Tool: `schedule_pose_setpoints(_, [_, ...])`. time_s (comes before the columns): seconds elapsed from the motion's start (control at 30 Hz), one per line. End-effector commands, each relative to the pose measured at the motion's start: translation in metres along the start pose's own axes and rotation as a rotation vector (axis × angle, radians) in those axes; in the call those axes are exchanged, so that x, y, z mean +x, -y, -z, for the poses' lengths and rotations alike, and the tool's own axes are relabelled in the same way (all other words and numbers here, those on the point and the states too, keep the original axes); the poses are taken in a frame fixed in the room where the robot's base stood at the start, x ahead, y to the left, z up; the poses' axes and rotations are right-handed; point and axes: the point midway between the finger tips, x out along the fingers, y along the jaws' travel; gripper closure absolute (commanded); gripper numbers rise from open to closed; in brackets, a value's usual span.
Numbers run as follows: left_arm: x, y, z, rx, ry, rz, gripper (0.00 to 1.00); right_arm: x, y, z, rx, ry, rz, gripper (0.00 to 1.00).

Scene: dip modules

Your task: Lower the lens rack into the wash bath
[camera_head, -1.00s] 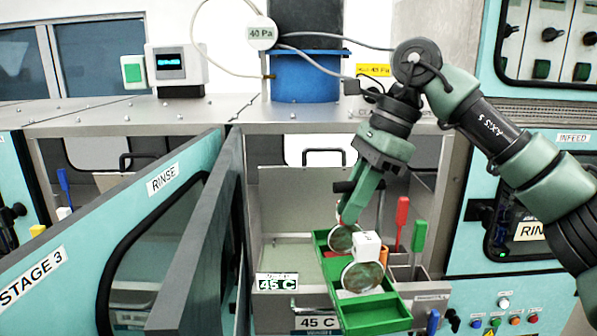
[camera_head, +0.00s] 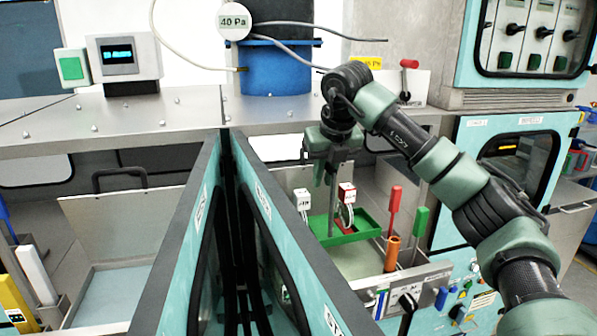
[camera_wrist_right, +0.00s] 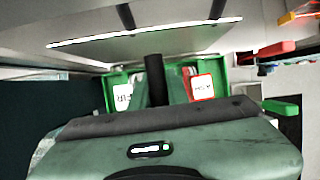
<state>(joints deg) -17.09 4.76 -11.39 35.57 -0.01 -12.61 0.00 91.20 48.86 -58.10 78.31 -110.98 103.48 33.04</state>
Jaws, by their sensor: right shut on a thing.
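The lens rack is a green tray (camera_head: 365,226) with a round lens (camera_head: 345,216) and white tags, one red-edged. It looks near level, over or inside the steel wash bath (camera_head: 410,276) behind the open doors. I cannot tell whether it touches the bath floor. My right gripper (camera_head: 328,178) points down above the rack and is shut on its upright post. The dark post (camera_wrist_right: 155,80) also shows in the right wrist view, with the green rack (camera_wrist_right: 112,92) partly hidden behind my gripper body. My left gripper is not in view.
Open teal doors (camera_head: 185,250) stand close left of the bath. Red (camera_head: 394,205) and green (camera_head: 420,221) handles and an orange cylinder (camera_head: 391,254) stand at the bath's right. Another steel basin (camera_head: 120,265) lies left. A blue cylinder (camera_head: 275,68) stands on the back ledge.

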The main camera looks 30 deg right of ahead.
Motion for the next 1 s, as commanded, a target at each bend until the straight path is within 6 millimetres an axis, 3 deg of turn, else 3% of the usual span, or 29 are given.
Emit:
schedule_pose_setpoints(0.63, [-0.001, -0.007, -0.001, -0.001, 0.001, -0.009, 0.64, 0.027, 0.006, 0.009, 0.044, 0.002, 0.018, 1.0])
schedule_pose_setpoints(1.0, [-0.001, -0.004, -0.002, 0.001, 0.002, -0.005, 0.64, 0.028, 0.006, 0.01, 0.044, 0.003, 0.017, 1.0])
